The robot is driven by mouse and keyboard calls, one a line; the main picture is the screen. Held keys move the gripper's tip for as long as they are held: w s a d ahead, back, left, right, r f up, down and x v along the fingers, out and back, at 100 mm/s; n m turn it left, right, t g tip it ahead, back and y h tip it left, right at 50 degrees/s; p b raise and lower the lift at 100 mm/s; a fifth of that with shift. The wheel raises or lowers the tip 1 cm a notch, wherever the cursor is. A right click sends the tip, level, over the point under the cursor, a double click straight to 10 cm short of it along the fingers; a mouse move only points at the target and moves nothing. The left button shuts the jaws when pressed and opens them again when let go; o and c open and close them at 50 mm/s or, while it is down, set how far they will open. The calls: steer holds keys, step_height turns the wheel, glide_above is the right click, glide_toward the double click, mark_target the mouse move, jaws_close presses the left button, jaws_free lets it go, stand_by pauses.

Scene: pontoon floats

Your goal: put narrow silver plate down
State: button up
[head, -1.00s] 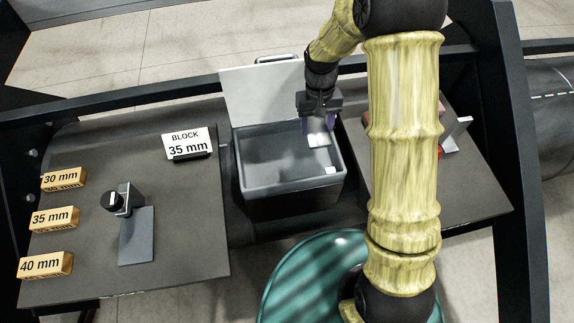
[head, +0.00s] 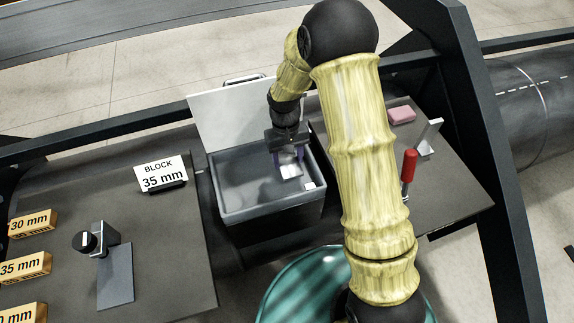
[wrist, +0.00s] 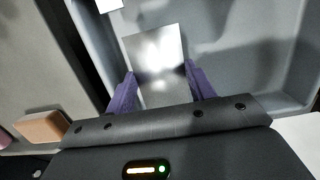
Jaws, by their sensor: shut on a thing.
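The narrow silver plate (wrist: 157,60) is gripped between the purple fingers of my gripper (wrist: 158,92) in the wrist view. Its shiny face shows and its far end sticks out past the fingertips. In the head view my gripper (head: 288,158) reaches down into the open grey box (head: 235,213), near its right side. The plate (head: 291,171) shows there as a bright patch below the fingers. I cannot tell whether it touches the box floor.
The box lid (head: 230,115) stands open behind. The right board holds a pink block (head: 402,115), a red handle (head: 409,166) and a metal bracket (head: 430,137). The left board has labelled blocks (head: 25,268) and a "BLOCK 35 mm" sign (head: 162,173).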

mark_target(287, 160)
steer(key=shift+f, duration=1.85)
steer(key=shift+b, duration=0.3)
steer(key=o, duration=1.2)
steer(key=shift+f, duration=0.15)
steer(key=shift+c, duration=0.2)
steer(key=shift+w, duration=0.1)
steer(key=shift+a, duration=0.1)
steer(key=shift+r, duration=0.3)
steer(key=r, duration=0.4)
steer(key=w+r+p, duration=0.1)
steer(key=r, duration=0.6)
steer(key=shift+w+a+r+p, duration=0.2)
steer(key=shift+w+r+p, duration=0.05)
steer(key=shift+r+p, duration=0.1)
